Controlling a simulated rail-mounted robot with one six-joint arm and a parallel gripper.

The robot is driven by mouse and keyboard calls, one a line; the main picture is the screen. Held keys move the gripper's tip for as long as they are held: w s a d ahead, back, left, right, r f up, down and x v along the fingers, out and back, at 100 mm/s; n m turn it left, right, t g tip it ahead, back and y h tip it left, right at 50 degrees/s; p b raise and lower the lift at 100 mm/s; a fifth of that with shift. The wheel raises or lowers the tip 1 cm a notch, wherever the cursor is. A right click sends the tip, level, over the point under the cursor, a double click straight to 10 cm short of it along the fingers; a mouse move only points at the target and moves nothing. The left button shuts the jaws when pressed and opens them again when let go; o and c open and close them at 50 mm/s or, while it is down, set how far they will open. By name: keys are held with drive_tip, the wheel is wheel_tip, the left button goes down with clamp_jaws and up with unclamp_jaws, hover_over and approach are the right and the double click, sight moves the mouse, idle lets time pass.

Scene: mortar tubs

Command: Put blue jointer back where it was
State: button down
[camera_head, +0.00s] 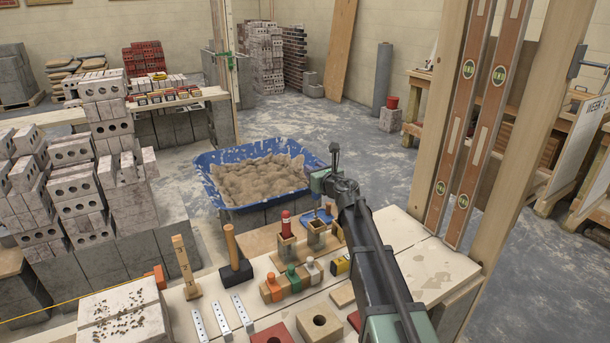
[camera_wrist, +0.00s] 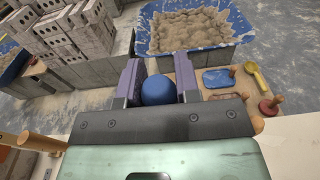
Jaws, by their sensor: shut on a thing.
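My gripper (camera_wrist: 158,68) is shut on the blue jointer (camera_wrist: 157,92), whose rounded blue end shows between the two purple-grey finger pads in the wrist view. The rest of the jointer is hidden. In the head view my arm reaches over the right part of the bench, and the held jointer cannot be made out there. Below it, a wooden rack holds jointers with orange (camera_head: 272,287), green (camera_head: 292,274) and white (camera_head: 312,267) handles, standing upright in a row.
A red-handled tool (camera_head: 286,224) stands in a holed block. A mallet (camera_head: 234,250), yellow tape measure (camera_head: 340,265) and holed block (camera_head: 320,323) are on the bench. Behind is a blue mortar tub (camera_head: 225,198). Two levels (camera_head: 462,125) lean on the right post. Bricks stand left.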

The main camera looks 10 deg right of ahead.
wheel_tip(320, 180, down, 12)
drive_tip(key=b, duration=1.1)
drive_tip(key=shift+d+r, duration=0.25)
drive_tip(key=shift+d, duration=0.05)
drive_tip(key=shift+f+b, duration=0.5)
drive_tip(key=shift+b, duration=0.2)
drive_tip(key=c, duration=0.8)
unclamp_jaws()
drive_tip(key=shift+o, duration=0.2)
